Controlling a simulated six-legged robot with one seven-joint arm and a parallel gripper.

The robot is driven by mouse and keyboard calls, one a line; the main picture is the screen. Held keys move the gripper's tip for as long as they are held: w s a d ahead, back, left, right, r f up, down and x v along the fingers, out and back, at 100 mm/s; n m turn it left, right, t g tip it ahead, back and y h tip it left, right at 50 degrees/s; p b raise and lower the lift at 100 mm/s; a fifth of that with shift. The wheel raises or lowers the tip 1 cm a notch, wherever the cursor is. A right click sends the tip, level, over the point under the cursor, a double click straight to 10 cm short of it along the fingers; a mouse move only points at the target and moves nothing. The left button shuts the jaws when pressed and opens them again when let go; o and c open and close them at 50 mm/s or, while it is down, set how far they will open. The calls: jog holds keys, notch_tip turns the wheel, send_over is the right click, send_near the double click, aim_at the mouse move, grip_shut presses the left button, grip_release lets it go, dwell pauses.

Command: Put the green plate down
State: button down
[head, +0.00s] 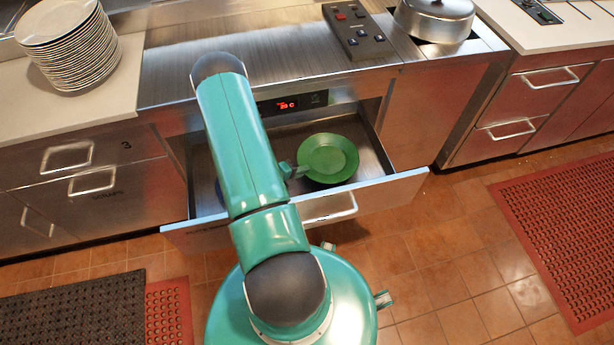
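The green plate (328,158) is over the right part of the open steel drawer (372,164), near its floor. My gripper (300,171) is at the plate's left edge, partly hidden by my teal arm. I cannot tell whether its fingers are closed on the rim. I also cannot tell whether the plate touches the drawer floor. A sliver of something dark blue (219,193) shows in the drawer left of my arm.
The drawer front (385,193) sticks out below a red display (287,105). A stack of white plates (68,45) stands on the left counter. A control box (357,32) and a lidded pot (434,18) are on the steel top. Mats (560,235) lie on the tiled floor.

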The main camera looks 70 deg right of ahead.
aim_at(306, 182)
jog(key=shift+s+d+f, duration=0.35)
jog(key=shift+d+f, duration=0.05)
jog(key=shift+f, duration=0.15)
jog(key=shift+s+d+f, duration=0.3)
jog(key=shift+d+f, duration=0.05)
jog(key=shift+f, duration=0.15)
jog(key=shift+d+f, duration=0.1)
jog(key=shift+f, duration=1.55)
jog(key=c, duration=1.9)
grip_release()
jog(key=shift+f, duration=0.15)
jog(key=shift+r, duration=0.2)
jog(key=v, duration=0.7)
jog(key=shift+w+a, duration=0.15)
jog(key=shift+a, duration=0.05)
